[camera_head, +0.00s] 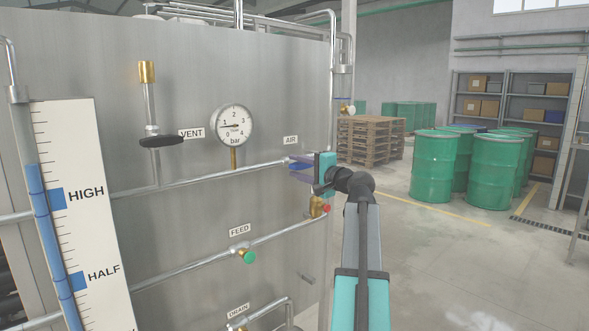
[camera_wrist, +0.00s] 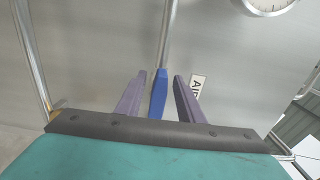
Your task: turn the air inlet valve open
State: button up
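The air inlet valve shows as a blue lever handle (camera_wrist: 158,94) under the AIR label (camera_head: 291,140), on the upper horizontal pipe. My gripper (camera_wrist: 160,76) is open, with one grey-purple finger on each side of the blue handle. A narrow gap shows between the handle and each finger in the wrist view. In the head view my gripper (camera_head: 291,166) is at the right end of the pipe, and the blue handle (camera_head: 297,165) shows between its fingers. The valve body is hidden behind my gripper.
A pressure gauge (camera_head: 232,126) and a black vent handle (camera_head: 161,141) are on the tank at left. Green drums (camera_head: 434,166) and stacked pallets (camera_head: 370,140) stand far right.

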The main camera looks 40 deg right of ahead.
jog(key=s+a, duration=0.1)
jog(key=s, duration=1.2)
jog(key=shift+s, duration=0.4)
